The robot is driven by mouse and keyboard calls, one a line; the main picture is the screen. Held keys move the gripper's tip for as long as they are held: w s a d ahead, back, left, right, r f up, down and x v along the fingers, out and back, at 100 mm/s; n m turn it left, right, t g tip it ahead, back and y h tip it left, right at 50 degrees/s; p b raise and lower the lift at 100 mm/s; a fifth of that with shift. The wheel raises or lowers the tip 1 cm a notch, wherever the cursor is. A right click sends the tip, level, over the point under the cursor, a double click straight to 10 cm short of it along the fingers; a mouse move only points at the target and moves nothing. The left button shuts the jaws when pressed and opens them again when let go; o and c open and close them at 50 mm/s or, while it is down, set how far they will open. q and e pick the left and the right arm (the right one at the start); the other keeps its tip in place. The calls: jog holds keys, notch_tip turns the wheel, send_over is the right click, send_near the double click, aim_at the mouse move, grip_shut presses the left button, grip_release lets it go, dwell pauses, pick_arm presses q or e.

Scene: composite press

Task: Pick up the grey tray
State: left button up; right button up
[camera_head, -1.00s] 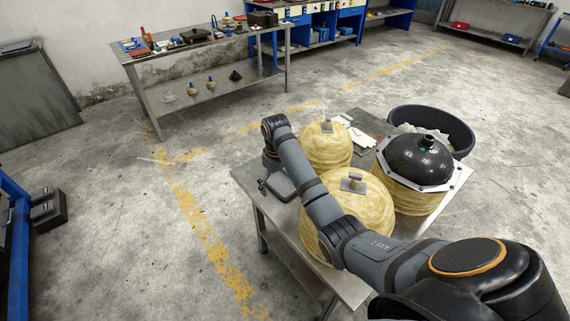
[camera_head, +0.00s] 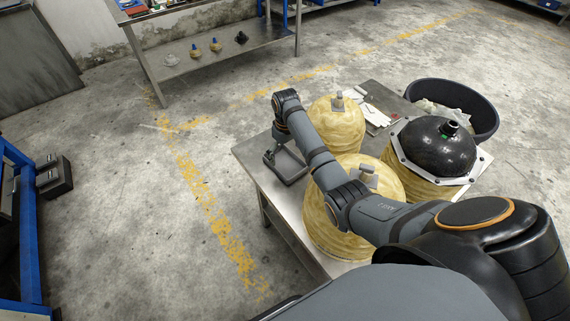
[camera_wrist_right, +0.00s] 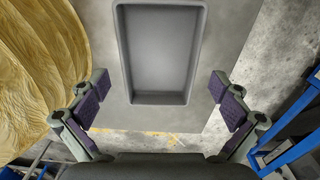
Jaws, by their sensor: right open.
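The grey tray (camera_head: 291,178) is a shallow rectangular tray lying on the metal table near its left corner in the head view. In the right wrist view the tray (camera_wrist_right: 160,99) is upright, empty, and centred ahead of the fingers. My right gripper (camera_head: 279,140) is at the tray's far side in the head view, partly hidden by its own arm. In the wrist view the right gripper (camera_wrist_right: 159,104) is open, with one finger out to each side of the tray and a gap on both sides. My left gripper is not in view.
Two yellowish domed moulds (camera_head: 335,125) stand right of the tray; the nearer one is partly behind my arm. A black dome on a flanged yellow base (camera_head: 432,148) and a dark tub (camera_head: 478,108) are farther right. The table's edge (camera_head: 248,177) is close to the tray.

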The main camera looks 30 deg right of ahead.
aim_at(285, 165)
jog(key=f, duration=0.4)
jog(key=shift+w+f, duration=0.3)
jog(key=shift+f, duration=0.1)
jog(key=c, duration=0.9)
jog(key=shift+r, duration=0.15)
jog(key=shift+c, duration=0.2)
notch_tip(285, 165, up, 10)
